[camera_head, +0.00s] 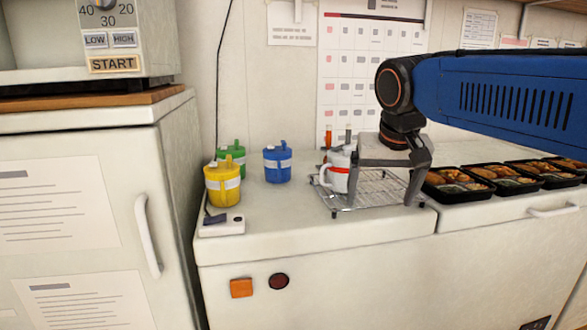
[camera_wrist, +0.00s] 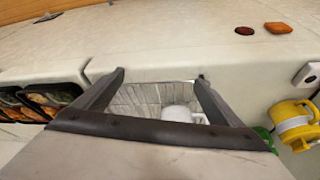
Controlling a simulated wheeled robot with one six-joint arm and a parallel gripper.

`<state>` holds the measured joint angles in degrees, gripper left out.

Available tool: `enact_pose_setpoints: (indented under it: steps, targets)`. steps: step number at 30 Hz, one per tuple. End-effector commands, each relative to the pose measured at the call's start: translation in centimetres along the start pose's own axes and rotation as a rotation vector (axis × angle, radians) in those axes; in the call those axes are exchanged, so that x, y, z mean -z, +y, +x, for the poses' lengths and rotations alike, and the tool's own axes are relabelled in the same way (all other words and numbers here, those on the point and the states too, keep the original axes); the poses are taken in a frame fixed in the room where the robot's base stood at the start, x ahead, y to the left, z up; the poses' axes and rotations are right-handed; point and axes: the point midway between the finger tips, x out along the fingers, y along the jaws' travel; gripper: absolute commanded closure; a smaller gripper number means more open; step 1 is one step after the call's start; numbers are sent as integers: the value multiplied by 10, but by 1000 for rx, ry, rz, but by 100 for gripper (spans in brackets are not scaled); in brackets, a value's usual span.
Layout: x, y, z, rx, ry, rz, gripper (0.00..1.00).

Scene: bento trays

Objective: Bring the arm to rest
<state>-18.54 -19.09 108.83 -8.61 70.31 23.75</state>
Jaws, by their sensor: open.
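My gripper (camera_head: 382,200) hangs from the blue arm over the right side of the wire rack (camera_head: 376,188), fingers pointing down. The fingers are spread wide with nothing between them. A white mug (camera_head: 337,177) with a red band stands on the rack, just left of the left finger; how close they are is hard to tell. In the wrist view, the gripper's fingertips (camera_wrist: 160,76) are apart, with the counter edge between them. The white mug (camera_wrist: 180,114) and part of the rack show behind the fingers; the mug is partly hidden by the gripper body.
Yellow (camera_head: 222,186), green (camera_head: 236,151) and blue (camera_head: 277,163) lidded cups stand left of the rack. Several black bento trays (camera_head: 455,194) line the counter to the right. An orange button (camera_head: 241,288) and a dark red button (camera_head: 278,281) are on the counter's front.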

Motion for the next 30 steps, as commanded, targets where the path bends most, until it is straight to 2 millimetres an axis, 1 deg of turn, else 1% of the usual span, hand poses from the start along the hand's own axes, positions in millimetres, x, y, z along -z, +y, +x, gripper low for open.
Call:
enact_pose_setpoints:
  steps: [1, 3, 5, 9, 11, 12, 14, 15, 18, 21, 24, 27, 30]
  targets:
    - [-18, 15, 6, 2, 1, 0, 10]
    - [-41, 31, 15, 6, 3, -8, 10]
    - [-62, 44, 23, 10, 3, -15, 10]
    - [-112, 70, 45, 16, 9, -30, 10]
    - [-134, 79, 56, 19, 12, -35, 10]
    - [-148, 85, 63, 20, 14, -39, 10]
    - [-170, 93, 74, 22, 18, -43, 10]
    - [-184, 98, 81, 23, 20, -46, 10]
    - [-214, 106, 98, 24, 26, -52, 10]
    - [-236, 111, 111, 26, 32, -57, 10]
    - [-248, 114, 119, 26, 35, -61, 10]
    - [-254, 115, 123, 26, 36, -63, 10]
    - [-254, 115, 123, 26, 36, -64, 10]
